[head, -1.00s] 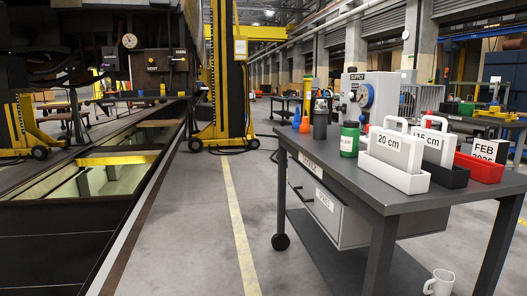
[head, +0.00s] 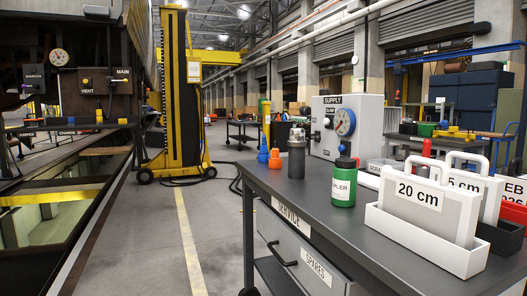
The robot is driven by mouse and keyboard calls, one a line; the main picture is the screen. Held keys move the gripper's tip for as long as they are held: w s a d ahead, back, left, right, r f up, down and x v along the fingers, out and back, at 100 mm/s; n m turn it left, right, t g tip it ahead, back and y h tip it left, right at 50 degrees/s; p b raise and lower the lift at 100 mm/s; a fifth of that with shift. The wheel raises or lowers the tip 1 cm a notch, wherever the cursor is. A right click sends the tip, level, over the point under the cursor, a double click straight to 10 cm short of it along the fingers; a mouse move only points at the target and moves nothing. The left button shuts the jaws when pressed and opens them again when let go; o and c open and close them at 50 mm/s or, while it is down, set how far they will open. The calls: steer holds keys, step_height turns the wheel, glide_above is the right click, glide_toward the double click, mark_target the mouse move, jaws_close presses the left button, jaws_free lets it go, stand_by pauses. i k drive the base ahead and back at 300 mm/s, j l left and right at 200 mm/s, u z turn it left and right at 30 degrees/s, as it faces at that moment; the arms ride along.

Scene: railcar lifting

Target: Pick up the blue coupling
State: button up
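A small blue coupling (head: 263,145) stands near the far left edge of the grey service cart top (head: 290,200). An orange piece (head: 275,159) of similar shape stands right beside it, to the right and nearer. My gripper is not in view.
A yellow lifting column (head: 181,100) stands beyond.

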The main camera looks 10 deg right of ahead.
mark_target(264, 147)
steer(key=z, duration=0.45)
steer(key=i+j+z, duration=0.15)
steer(key=j+z, duration=0.2)
steer(key=i+j+z, duration=0.15)
steer(key=j+z, duration=0.55)
steer(key=i+j, duration=0.05)
steer(key=j, duration=0.05)
